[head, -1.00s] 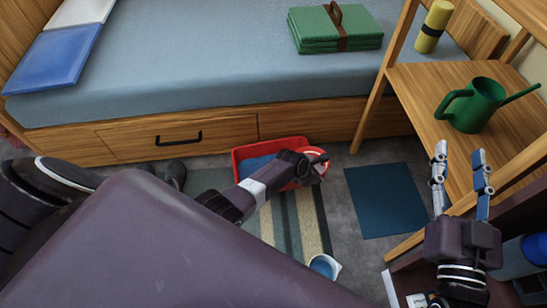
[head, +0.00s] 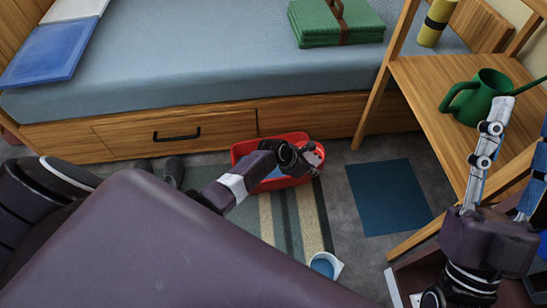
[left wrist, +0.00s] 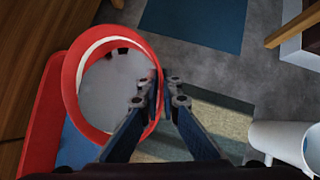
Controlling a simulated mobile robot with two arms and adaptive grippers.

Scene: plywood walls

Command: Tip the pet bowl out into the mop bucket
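The pet bowl (left wrist: 112,92) is round with a red wall, a pale inner band and a grey inside. In the left wrist view its opening faces the camera, with several dark spots near the far side. My left gripper (left wrist: 160,92) is shut on its rim; in the head view my left gripper (head: 312,160) is over the right end of the red rectangular mop bucket (head: 240,155), and the bowl is small and partly hidden there. The bucket's red wall (left wrist: 42,125) also shows below the bowl in the wrist view. My right gripper (head: 521,112) is open and empty.
A white jug with a blue inside (head: 324,266) stands on the striped rug (head: 312,215). A blue mat (head: 388,197) lies to the right. A wooden shelf (head: 430,90) with a green watering can (head: 478,98) is near my right gripper. The bed (head: 210,60) stands behind the bucket.

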